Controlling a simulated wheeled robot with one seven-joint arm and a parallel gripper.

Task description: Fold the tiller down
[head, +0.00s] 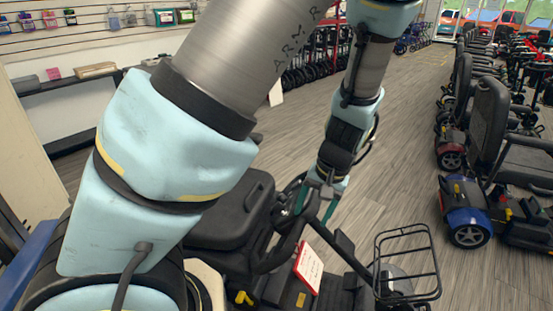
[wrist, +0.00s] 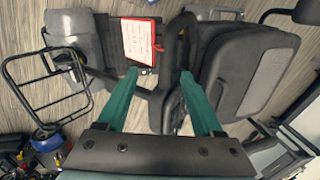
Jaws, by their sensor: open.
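The black scooter stands below my arm. Its seat (head: 235,210) also shows at the right of the wrist view (wrist: 245,70). A dark bar (head: 350,255) runs toward the front wire basket (head: 408,262) and appears to be the tiller; my arm and gripper partly hide this area. My gripper (head: 313,212) has two green fingers, spread apart and pointing down above the scooter. In the wrist view, a curved black bar (wrist: 172,75) passes between the fingers; I cannot tell whether it is a handlebar or an armrest, or whether it touches them.
A red-edged card (head: 308,268) lies by the scooter's middle. A blue scooter (head: 468,215) and a row of others stand at the right, with open wood-look floor between. Shelves (head: 65,85) line the back left wall.

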